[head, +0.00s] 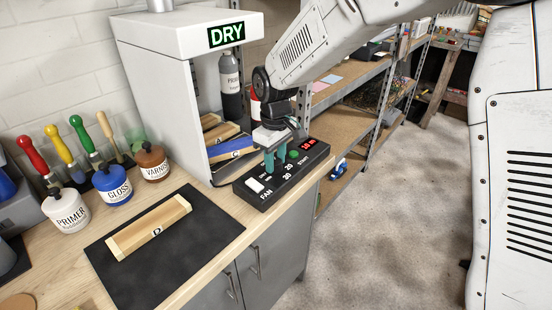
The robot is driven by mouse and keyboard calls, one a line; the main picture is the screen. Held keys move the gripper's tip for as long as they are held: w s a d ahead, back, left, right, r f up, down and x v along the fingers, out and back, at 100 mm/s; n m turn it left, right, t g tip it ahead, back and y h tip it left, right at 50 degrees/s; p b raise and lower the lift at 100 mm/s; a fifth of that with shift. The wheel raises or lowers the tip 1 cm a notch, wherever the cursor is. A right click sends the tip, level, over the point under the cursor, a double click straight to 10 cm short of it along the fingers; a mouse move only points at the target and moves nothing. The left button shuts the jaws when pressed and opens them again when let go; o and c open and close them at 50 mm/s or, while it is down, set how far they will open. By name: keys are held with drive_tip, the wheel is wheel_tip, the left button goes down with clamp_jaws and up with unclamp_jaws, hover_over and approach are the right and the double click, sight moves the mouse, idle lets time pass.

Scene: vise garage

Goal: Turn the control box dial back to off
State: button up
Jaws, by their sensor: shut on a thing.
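The black control box (262,196) sits at the front right corner of the wooden workbench, before the white drying cabinet. A white switch marked FAN (255,185) is on its left end. A green round button (293,154) and a red lit display (308,143) are on its right end. My gripper (275,163) points down onto the middle of the box, with its teal fingers shut on the dial. The fingers hide the dial, so its pointer cannot be read. Numbers around it, including 20, show in part.
The white cabinet (157,62) with a green DRY sign (227,35) stands close behind the box, with boards inside. A black mat (128,278) with a wooden piece marked D (150,227) lies left. Paint jars (153,162) stand behind it. Shelving (345,85) stands right.

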drive_tip(key=n, duration=0.4)
drive_tip(key=shift+n, duration=2.2)
drive_tip(key=o, duration=1)
drive_tip(key=shift+c, duration=0.2)
wheel_tip(320, 180, up, 8)
drive_tip(key=shift+f, duration=0.1)
